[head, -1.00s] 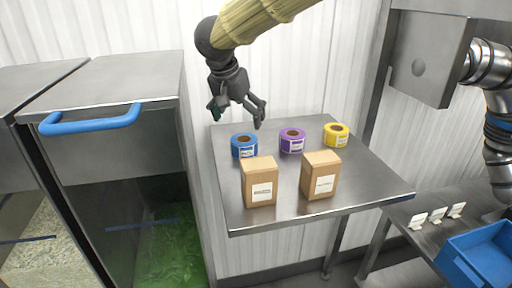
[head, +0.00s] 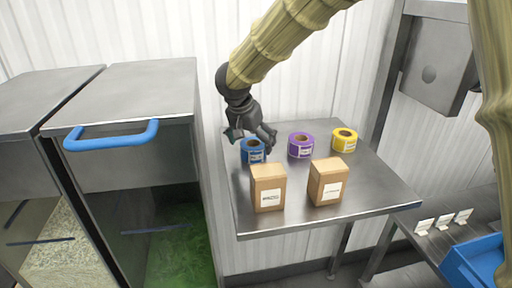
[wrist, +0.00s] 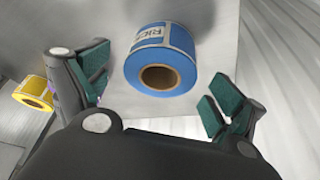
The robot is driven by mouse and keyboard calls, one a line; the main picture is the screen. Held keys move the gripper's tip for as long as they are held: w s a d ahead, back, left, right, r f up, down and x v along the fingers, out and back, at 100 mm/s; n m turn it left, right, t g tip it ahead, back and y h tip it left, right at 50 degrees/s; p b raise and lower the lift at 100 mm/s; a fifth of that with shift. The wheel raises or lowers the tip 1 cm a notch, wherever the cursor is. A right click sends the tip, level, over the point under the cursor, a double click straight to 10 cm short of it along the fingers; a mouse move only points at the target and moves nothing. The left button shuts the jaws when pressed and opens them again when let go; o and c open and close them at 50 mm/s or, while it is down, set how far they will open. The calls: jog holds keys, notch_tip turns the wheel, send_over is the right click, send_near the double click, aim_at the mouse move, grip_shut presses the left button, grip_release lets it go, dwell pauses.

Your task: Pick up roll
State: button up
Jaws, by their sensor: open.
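A blue roll (head: 253,152) with a white label stands at the back left of the metal table. A purple roll (head: 301,146) and a yellow roll (head: 344,140) stand to its right. My gripper (head: 252,137) is open, low over the blue roll, and partly hides it in the head view. In the wrist view the blue roll (wrist: 162,62) lies ahead of the fingers, between the two green pads (wrist: 165,90). I cannot tell whether a finger touches it. The yellow roll also shows in the wrist view (wrist: 35,92).
Two cardboard boxes with labels, the left box (head: 268,190) and the right box (head: 327,184), stand in front of the rolls. The white wall is close behind. A steel bin with a blue handle (head: 112,135) stands left. A blue tray (head: 470,262) and several label cards (head: 443,223) lie at the lower right.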

jog(key=shift+p+x, duration=0.45)
jog(key=shift+x, duration=0.95)
jog(key=c, duration=1.2)
